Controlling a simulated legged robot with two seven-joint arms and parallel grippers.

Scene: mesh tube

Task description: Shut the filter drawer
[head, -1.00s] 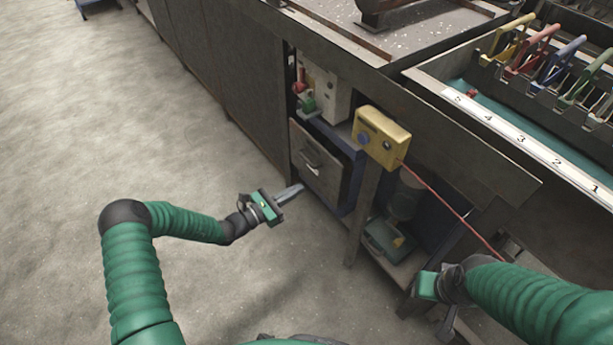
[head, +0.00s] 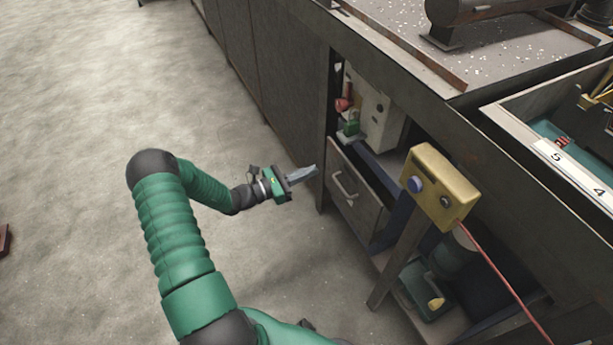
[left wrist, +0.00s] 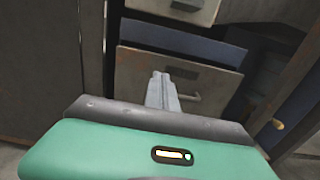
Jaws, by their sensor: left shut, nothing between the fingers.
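The filter drawer (head: 365,212) is a grey-brown front with a pale bar handle (head: 344,187), low in the bench. It stands somewhat out, with a blue inner part showing behind its front. In the left wrist view the drawer front (left wrist: 222,88) is straight ahead, and its handle is partly behind my fingers. My left gripper (head: 315,169) is shut and empty, its tips just left of the drawer front near the handle. I cannot tell whether they touch it. My right gripper is out of view.
A yellow control box (head: 440,188) with a blue button and red cable sits on a post right of the drawer. A white box (head: 380,118) and red and green fittings are above the drawer. A green case (head: 425,290) lies on the lower shelf.

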